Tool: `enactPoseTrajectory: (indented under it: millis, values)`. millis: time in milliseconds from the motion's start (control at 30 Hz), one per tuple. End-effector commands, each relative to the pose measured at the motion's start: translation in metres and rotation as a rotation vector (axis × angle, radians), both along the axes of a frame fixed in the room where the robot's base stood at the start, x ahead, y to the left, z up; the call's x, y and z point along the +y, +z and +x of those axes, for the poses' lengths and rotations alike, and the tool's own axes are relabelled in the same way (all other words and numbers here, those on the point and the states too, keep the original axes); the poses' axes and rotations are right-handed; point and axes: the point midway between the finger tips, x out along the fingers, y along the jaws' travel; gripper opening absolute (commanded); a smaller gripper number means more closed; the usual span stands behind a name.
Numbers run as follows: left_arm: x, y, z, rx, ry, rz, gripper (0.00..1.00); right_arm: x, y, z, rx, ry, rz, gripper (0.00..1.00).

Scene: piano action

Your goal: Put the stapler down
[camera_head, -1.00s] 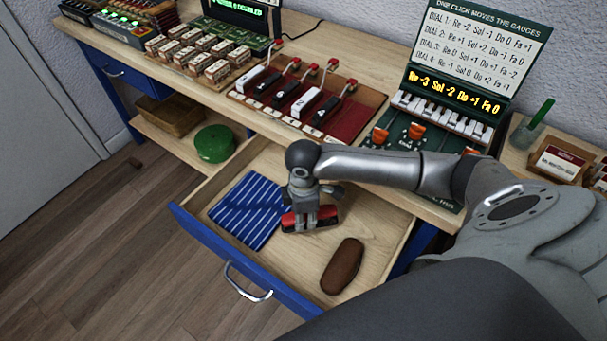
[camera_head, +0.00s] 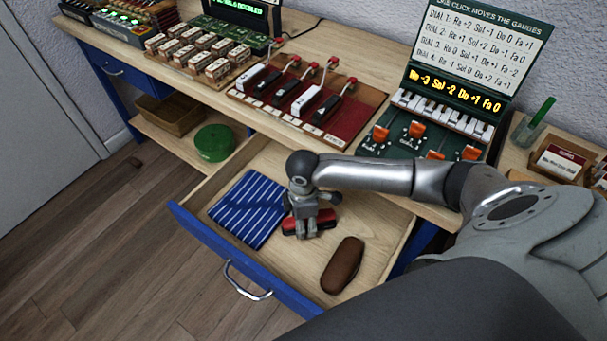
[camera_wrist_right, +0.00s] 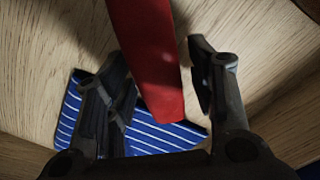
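The red stapler (camera_head: 325,218) lies in the open drawer (camera_head: 372,232), just right of a blue striped cloth (camera_head: 245,208). My right gripper (camera_head: 306,233) is directly over it and hides its middle in the head view. In the right wrist view the red stapler (camera_wrist_right: 150,60) runs between the two fingers of my right gripper (camera_wrist_right: 163,92). A gap shows between the stapler and the right finger, and the left finger stands close beside it. The fingers look open. My left gripper is not in view.
A brown case (camera_head: 342,265) lies in the drawer, right of and nearer than the stapler. The drawer's blue front (camera_head: 240,262) has a metal handle. A green round tin (camera_head: 214,143) sits on the shelf to the left. Switch and key panels fill the tabletop behind.

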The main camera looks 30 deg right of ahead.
Motion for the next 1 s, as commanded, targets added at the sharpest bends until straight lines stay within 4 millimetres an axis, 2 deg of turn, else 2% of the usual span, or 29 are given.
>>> enactPoseTrajectory:
  millis: [267, 367, 467, 800, 1000]
  values:
    - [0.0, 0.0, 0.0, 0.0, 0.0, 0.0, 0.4, 0.0, 0.001, 0.0, 0.0, 0.0, 0.0, 0.52]
    - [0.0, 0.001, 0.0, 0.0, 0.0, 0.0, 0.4, -0.001, 0.009, 0.0, -0.001, -0.001, -0.001, 0.52]
    - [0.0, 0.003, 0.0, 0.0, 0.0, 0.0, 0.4, -0.001, 0.024, 0.001, -0.003, -0.001, -0.001, 0.52]
    - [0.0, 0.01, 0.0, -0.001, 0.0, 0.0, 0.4, 0.0, 0.096, 0.001, -0.003, 0.001, 0.0, 0.52]
    - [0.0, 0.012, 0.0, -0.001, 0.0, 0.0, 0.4, 0.0, 0.119, 0.0, -0.001, -0.002, 0.0, 0.52]
